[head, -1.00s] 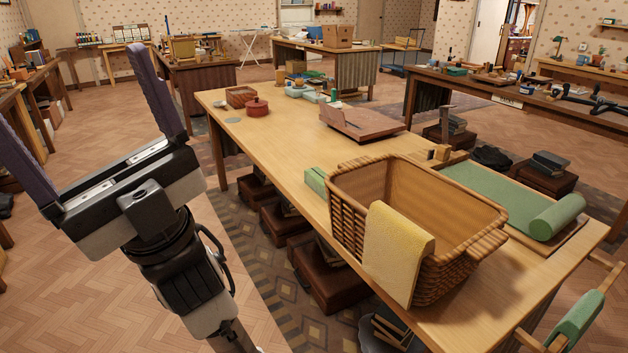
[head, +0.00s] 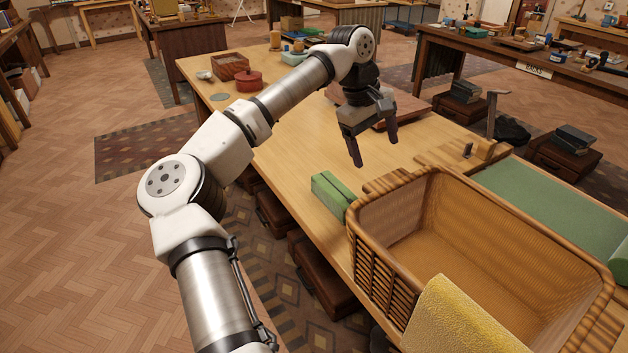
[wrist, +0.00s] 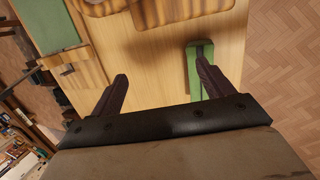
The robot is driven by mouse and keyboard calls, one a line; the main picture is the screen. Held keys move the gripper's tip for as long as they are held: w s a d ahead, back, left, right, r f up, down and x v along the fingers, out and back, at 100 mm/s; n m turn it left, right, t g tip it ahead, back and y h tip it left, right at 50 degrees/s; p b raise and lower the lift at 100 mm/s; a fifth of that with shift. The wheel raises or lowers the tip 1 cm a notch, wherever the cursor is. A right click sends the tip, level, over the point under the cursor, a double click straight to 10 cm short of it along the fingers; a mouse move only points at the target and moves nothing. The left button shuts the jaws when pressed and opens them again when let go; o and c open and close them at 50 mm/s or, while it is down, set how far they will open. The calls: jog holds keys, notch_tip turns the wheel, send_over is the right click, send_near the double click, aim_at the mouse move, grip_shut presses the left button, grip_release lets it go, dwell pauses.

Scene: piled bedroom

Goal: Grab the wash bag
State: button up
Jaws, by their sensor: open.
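A small green boxy item (head: 334,192) with a dark line along its top lies on the wooden table (head: 290,135), beside the wicker basket (head: 372,262). It may be the wash bag, but I cannot tell for sure. My gripper (head: 375,152) hangs above the table, fingers pointing down, open and empty, behind and to the right of the green item. In the wrist view the green item (wrist: 192,75) lies below the right finger, which hides part of it. I see no gap closed between finger and item.
The large basket has a yellow cloth (head: 455,318) over its near rim. A green mat (head: 545,205) lies behind it on the right. A reddish-brown board (head: 408,106) lies beyond my gripper. The table's middle is clear.

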aim_at(337, 190)
jog(key=w+a+f+y, duration=0.3)
jog(key=a+y, duration=0.1)
jog(key=a, duration=0.3)
jog(key=f, duration=0.7)
jog(key=shift+s+a+f, duration=0.1)
jog(key=shift+s+f, duration=0.15)
jog(key=shift+f, duration=0.15)
jog(key=shift+w+f+p, duration=0.15)
jog(key=shift+f+p, duration=0.3)
jog(key=shift+f, duration=0.95)
jog(key=shift+w+f+p, duration=0.15)
jog(key=shift+f+p, duration=0.25)
jog(key=shift+f, duration=1)
jog(key=c, duration=1.2)
